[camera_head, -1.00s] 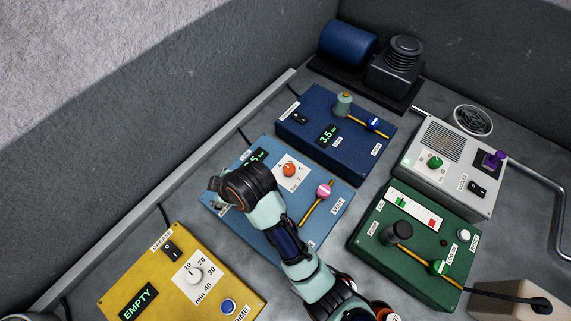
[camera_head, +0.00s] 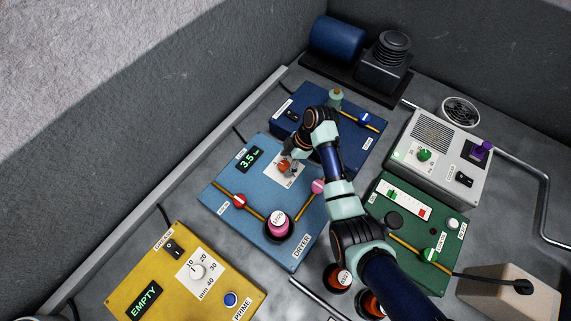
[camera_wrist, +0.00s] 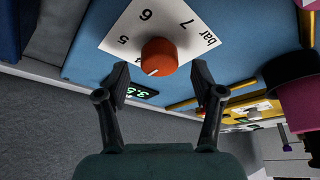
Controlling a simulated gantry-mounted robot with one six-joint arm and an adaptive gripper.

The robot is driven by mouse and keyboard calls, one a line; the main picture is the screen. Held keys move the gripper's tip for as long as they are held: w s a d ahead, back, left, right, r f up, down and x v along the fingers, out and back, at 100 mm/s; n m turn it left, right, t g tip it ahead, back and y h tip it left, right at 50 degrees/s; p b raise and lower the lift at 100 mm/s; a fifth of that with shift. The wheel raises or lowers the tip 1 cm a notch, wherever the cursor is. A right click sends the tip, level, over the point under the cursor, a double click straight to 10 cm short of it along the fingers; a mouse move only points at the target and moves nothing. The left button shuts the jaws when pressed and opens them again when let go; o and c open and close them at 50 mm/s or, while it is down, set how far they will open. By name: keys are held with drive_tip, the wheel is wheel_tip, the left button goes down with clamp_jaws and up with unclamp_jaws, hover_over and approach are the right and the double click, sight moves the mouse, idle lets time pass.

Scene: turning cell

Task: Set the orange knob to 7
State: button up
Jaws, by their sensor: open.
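The orange knob (camera_head: 284,166) sits on a white dial plate on the blue dryer box (camera_head: 228,180). In the wrist view the knob (camera_wrist: 160,52) stands near the centre of the plate (camera_wrist: 118,35), where 5, 6, 7 and "bar" are readable. Its white mark points to the lower left, away from the 7. The green display (camera_head: 250,160) reads 3.5. My gripper (camera_head: 290,160) is at the knob in the head view. In the wrist view my gripper (camera_wrist: 161,82) is open, one finger on each side just below the knob, with no clear contact. It partly hides the dial in the head view.
A red-knobbed valve (camera_head: 239,201), a pink-knobbed valve (camera_head: 318,186) and a pink-black knob (camera_head: 278,222) are on the same box. A dark blue box (camera_head: 300,98) lies behind, a green box (camera_head: 400,190) right, and a yellow box (camera_head: 180,290) front left.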

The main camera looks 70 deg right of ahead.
drive_tip(key=shift+x, duration=0.9)
drive_tip(key=shift+r, duration=0.1)
drive_tip(key=c, duration=1.1)
